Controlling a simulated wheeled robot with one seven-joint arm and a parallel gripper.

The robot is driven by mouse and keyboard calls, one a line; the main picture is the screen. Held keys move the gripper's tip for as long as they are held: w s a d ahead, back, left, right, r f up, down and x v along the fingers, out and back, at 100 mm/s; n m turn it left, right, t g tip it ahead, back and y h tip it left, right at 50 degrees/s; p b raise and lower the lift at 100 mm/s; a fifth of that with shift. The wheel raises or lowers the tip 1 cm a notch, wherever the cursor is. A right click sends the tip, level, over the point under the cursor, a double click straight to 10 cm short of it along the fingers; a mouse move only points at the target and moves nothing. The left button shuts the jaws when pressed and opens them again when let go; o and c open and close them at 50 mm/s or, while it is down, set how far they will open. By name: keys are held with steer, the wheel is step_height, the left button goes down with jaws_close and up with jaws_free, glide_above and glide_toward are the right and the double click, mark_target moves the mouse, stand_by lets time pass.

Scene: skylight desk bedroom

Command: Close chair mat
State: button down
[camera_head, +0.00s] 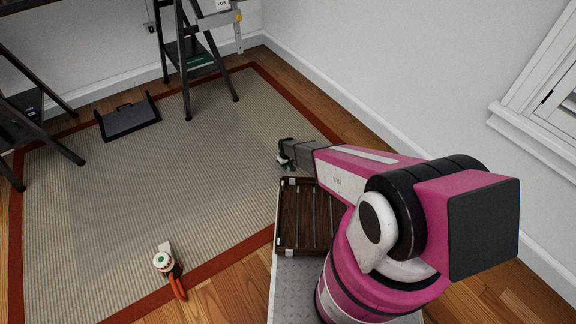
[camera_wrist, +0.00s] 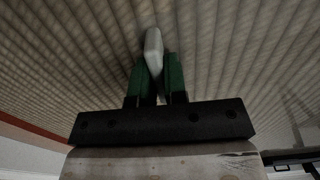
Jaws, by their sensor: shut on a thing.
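A faint, see-through sheet, probably the chair mat (camera_head: 150,200), seems to lie flat on the ribbed beige rug; its edges are hard to make out. My gripper (camera_head: 285,160) reaches low over the rug's right part. In the wrist view, the green fingers of my gripper (camera_wrist: 156,78) are shut on a small pale, rounded piece (camera_wrist: 153,44) that sticks out past the fingertips. What this piece belongs to is unclear. Ribbed rug or mat surface fills the view beyond it.
The rug has a red-brown border (camera_head: 215,272). A pale tool with orange handles (camera_head: 175,277) lies at its front edge. A dark tray (camera_head: 128,120) and black-legged stands (camera_head: 187,88) are at the back. A slatted wooden crate (camera_head: 305,215) is beside my arm. The rug's middle is clear.

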steer(key=shift+s+a, duration=0.2)
steer(key=shift+s, duration=0.05)
steer(key=c, duration=1.2)
jaws_free()
steer(key=shift+a, duration=0.1)
steer(key=shift+o, duration=0.2)
steer(key=shift+r, duration=0.15)
steer(key=shift+r, duration=0.3)
step_height(320, 180, up, 10)
steer(key=s+d+r+m, duration=0.1)
steer(key=s+d+r, duration=0.2)
steer(key=d+r, duration=0.35)
steer(key=s+d+r+m, duration=0.1)
steer(key=s+d+r, duration=0.2)
steer(key=r, duration=0.7)
steer(key=s+d+r+m, duration=0.25)
steer(key=d+r, duration=0.25)
steer(key=r, duration=0.4)
steer(key=s+d+r+m, duration=0.1)
steer(key=s+d+r, duration=0.4)
steer(key=s+r, duration=0.2)
steer(key=s+d+r+m, duration=0.1)
steer(key=s+d+r, duration=0.4)
steer(key=r, duration=0.5)
steer(key=shift+s+d+r+m, duration=0.25)
steer(key=shift+s+d+m, duration=0.15)
steer(key=shift+s, duration=0.65)
